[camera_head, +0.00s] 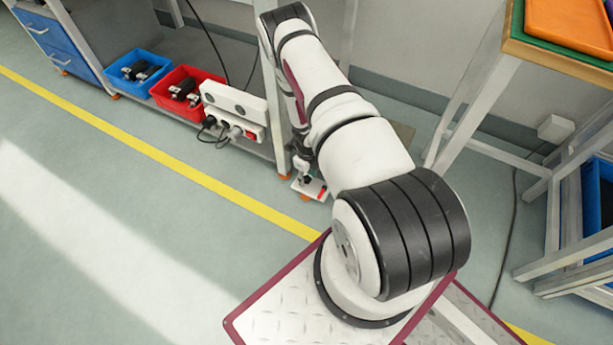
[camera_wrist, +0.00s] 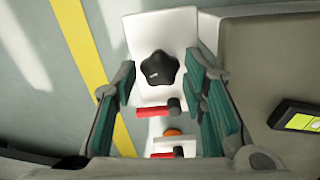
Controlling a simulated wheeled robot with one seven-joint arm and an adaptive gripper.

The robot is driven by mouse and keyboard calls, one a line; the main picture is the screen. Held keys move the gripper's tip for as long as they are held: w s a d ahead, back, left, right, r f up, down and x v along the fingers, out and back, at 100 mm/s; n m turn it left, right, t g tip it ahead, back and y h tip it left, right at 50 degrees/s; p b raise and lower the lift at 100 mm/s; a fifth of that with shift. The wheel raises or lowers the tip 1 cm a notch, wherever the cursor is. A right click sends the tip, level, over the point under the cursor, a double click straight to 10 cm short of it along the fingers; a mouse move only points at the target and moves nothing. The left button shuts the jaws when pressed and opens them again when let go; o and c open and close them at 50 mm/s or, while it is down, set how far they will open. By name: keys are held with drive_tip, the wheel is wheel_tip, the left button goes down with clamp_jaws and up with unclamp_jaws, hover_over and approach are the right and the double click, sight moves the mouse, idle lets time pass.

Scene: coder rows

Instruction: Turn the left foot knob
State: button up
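A black star-shaped knob (camera_wrist: 159,68) sits on a white plate (camera_wrist: 150,28) in the wrist view. My gripper (camera_wrist: 160,73) is open, with its green-padded fingers left and right of the knob. Gaps show on both sides, and neither finger appears to touch it. I cannot tell whether the fingertips reach down to the knob's height. A red-handled lever (camera_wrist: 153,111) lies below the knob in the picture, between the fingers. In the head view the white plate (camera_head: 312,188) shows low by the bench leg; my arm hides most of the gripper there.
A white socket box (camera_head: 234,104), a red bin (camera_head: 187,88) and a blue bin (camera_head: 139,72) stand on the low shelf to the left. A table with an orange tray (camera_head: 570,28) is at the right. A yellow floor line (camera_head: 150,150) crosses open floor.

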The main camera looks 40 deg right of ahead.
sight(306, 178)
drive_tip(key=shift+c, duration=0.6)
drive_tip(key=c, duration=0.8)
drive_tip(key=m, duration=0.5)
drive_tip(key=shift+p, duration=0.35)
drive_tip(key=o, duration=0.9)
drive_tip(key=shift+r, duration=0.1)
wheel_tip(306, 178, up, 12)
drive_tip(key=shift+f, duration=0.1)
